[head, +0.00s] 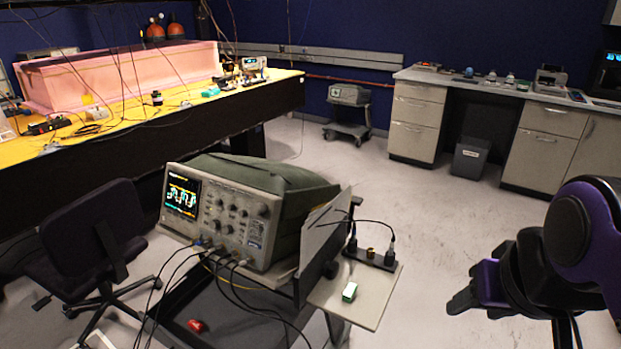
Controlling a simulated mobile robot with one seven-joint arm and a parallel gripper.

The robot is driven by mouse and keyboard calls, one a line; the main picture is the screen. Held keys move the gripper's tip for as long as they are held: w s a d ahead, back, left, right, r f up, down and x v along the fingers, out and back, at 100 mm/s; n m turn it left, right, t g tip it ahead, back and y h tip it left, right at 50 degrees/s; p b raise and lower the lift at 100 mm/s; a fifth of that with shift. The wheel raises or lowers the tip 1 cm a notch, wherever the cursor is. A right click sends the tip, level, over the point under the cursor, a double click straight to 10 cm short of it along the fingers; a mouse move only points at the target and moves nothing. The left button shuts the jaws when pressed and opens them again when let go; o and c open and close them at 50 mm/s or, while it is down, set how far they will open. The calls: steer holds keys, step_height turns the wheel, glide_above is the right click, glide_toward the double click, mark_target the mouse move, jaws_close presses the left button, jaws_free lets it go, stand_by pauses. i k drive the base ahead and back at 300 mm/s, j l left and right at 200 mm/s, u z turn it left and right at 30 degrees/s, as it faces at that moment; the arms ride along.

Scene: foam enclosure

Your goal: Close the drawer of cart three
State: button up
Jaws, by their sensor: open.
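A cart (285,285) stands in the foreground with a large grey-green oscilloscope (245,212) on top. Its screen is lit and several cables hang from its front. On the cart's right side, an upright grey panel (322,238) stands beside a flat light tray (372,305) that sticks out to the right. This may be the drawer, pulled out; I cannot tell for sure. No cart number is readable. My gripper (468,298) is open and empty, right of the tray and apart from it.
A smaller cart (347,118) with an instrument stands at the back. An office chair (85,240) is at left, by a long yellow-topped bench (120,118). A red object (196,326) lies low on the front cart. Grey cabinets (417,115) line the back right. Open floor lies between.

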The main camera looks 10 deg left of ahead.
mark_target(226, 326)
steer(key=u, duration=1.8)
steer(key=i+l+z, duration=0.15)
steer(key=z, duration=0.2)
steer(key=i+l+z, duration=0.15)
steer(key=z, duration=0.15)
